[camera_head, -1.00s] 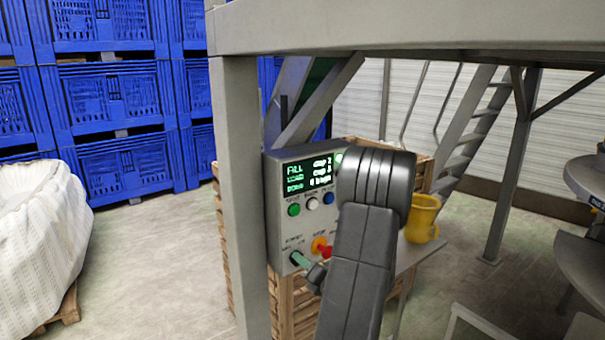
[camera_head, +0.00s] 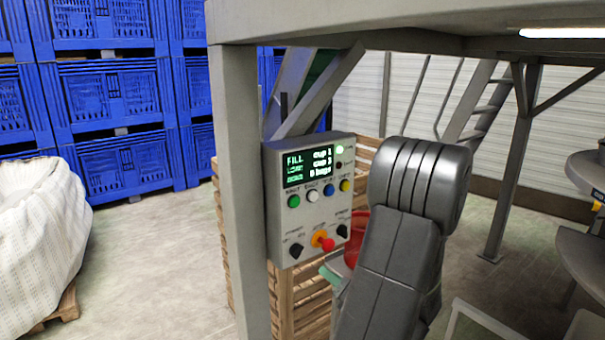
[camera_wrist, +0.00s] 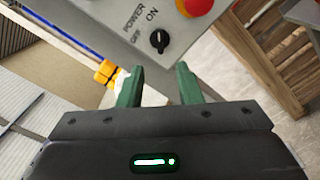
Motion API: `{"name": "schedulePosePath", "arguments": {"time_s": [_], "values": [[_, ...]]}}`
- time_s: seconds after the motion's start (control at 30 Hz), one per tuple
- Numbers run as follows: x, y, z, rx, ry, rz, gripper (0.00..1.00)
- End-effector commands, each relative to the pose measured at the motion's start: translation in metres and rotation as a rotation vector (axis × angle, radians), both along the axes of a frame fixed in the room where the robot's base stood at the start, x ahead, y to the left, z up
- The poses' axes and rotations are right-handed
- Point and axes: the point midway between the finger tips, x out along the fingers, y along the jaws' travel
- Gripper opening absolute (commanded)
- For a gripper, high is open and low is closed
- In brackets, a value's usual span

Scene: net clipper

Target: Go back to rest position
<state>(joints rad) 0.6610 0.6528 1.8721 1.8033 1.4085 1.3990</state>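My gripper (camera_wrist: 158,88) shows in the wrist view as two green fingers with a clear gap between them, open and empty. In the head view a green finger (camera_head: 334,276) shows low beside my dark arm; the rest is hidden. The grey control panel (camera_head: 308,215) is mounted beside a post, left of my arm, and my gripper is apart from it. It has a lit display (camera_head: 308,167), coloured buttons, a red-and-orange stop button (camera_head: 323,241) and black knobs. The wrist view shows the power knob (camera_wrist: 160,40) beyond the fingers, not touched.
A grey post (camera_head: 240,200) and overhead beam (camera_head: 400,28) stand close. Wooden crates (camera_head: 300,300) are behind the panel. A red object (camera_head: 354,236) is partly hidden by my arm. A white bulk bag (camera_head: 38,240) and blue crates (camera_head: 110,95) are at left. Open floor lies between.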

Motion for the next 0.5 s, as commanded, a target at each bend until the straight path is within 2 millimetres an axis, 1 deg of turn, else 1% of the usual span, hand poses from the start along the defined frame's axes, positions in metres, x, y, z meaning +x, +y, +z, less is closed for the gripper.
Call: {"name": "schedulePosePath", "arguments": {"time_s": [0.03, 0.17, 0.2, 0.5], "values": [[-0.006, -0.006, -0.001, -0.001, -0.001, -0.003, 0.32], [-0.021, -0.016, -0.001, -0.001, -0.001, -0.003, 0.32], [-0.014, -0.01, 0.001, 0.0, 0.0, 0.004, 0.32], [0.025, 0.019, 0.002, 0.001, 0.001, 0.006, 0.32]]}}
